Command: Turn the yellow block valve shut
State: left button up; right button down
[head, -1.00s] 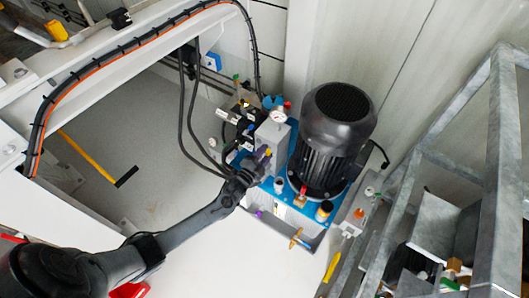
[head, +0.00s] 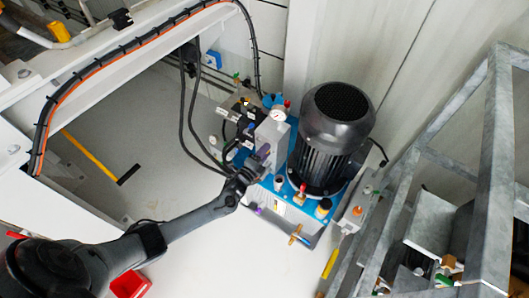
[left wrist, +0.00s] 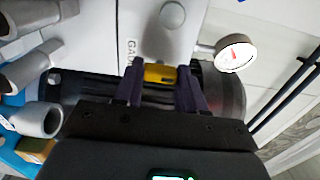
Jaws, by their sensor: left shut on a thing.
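The yellow block valve (left wrist: 160,75) shows in the left wrist view as a small yellow handle beside a light grey block marked with letters. My left gripper (left wrist: 160,90) has its two purple fingers on either side of the yellow handle and is shut on it. In the head view my left gripper (head: 264,153) is at the front of the grey block (head: 272,138) on the pump unit. The yellow handle is hidden there behind the gripper. My right gripper is not in view.
A large black motor (head: 331,135) stands right of the gripper on a blue plate. A round pressure gauge (left wrist: 234,53) sits close beside the valve. Black hoses (head: 190,120) hang at the left. A grey metal frame (head: 492,170) stands at the right.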

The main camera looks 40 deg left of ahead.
pick_arm(q)
jog(key=o, duration=1.1)
jog(key=shift+s, duration=0.1)
jog(key=shift+s+d+p, duration=0.15)
jog(key=shift+s+p, duration=0.5)
jog(key=shift+s, duration=1.15)
jog(key=shift+s+d+p, duration=0.2)
jog(key=shift+s+p, duration=0.5)
jog(key=shift+s, duration=1.05)
jog(key=shift+s+d+p, duration=0.15)
jog(key=shift+s+p, duration=0.5)
jog(key=shift+s, duration=1.15)
